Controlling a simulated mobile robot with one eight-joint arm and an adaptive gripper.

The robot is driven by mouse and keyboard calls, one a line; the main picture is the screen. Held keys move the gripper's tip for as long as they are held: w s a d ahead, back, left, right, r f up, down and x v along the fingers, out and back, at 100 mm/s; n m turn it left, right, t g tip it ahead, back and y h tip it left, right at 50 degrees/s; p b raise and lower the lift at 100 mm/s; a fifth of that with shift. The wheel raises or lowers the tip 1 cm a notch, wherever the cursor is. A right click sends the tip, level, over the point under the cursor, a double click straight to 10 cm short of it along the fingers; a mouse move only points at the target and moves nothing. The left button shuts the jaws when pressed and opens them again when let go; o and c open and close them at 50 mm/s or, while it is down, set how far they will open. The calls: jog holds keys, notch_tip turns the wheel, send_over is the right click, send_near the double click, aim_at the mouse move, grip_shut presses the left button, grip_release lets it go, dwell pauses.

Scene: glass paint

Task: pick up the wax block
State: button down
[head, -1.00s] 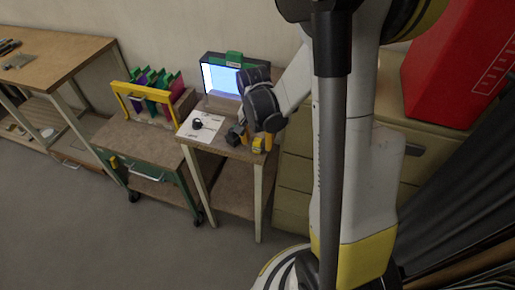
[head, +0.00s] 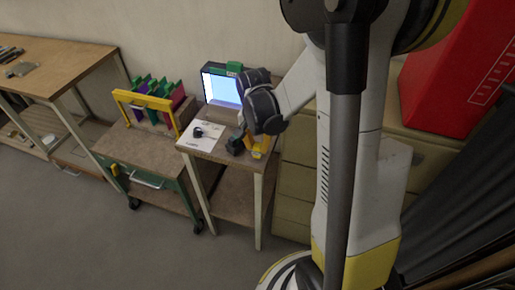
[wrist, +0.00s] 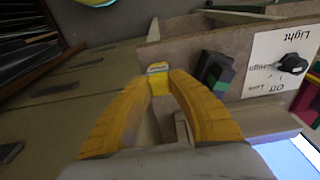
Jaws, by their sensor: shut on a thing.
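My gripper (wrist: 158,88) has its two yellow fingers closed in around a small yellow block (wrist: 158,75) with a pale greyish top, seemingly the wax block. It sits between the fingertips in the wrist view. In the head view my gripper (head: 257,148) is low over the right front of the small table (head: 215,152), and the block cannot be told apart from the yellow fingers there. Whether the block touches the table is unclear. A dark block with a green face (wrist: 215,72) stands beside it; it also shows in the head view (head: 235,143), just left of my gripper.
A white panel (wrist: 272,55) marked "Light" with a black knob (wrist: 291,63) lies on the table. A lit screen (head: 220,88) stands at the back. A cart (head: 140,150) with colored sheets in a yellow rack is at left. Drawers (head: 297,175) stand close at right.

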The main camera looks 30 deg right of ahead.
notch_tip(320, 180, up, 2)
jog(key=shift+s+r+p, duration=0.1)
jog(key=shift+r+p, duration=0.15)
jog(key=shift+p, duration=0.2)
jog(key=s+d+r+p, duration=0.3)
jog(key=s+r, duration=0.3)
jog(key=s, duration=0.4)
jog(key=shift+s+d, duration=0.4)
jog(key=shift+d, duration=0.05)
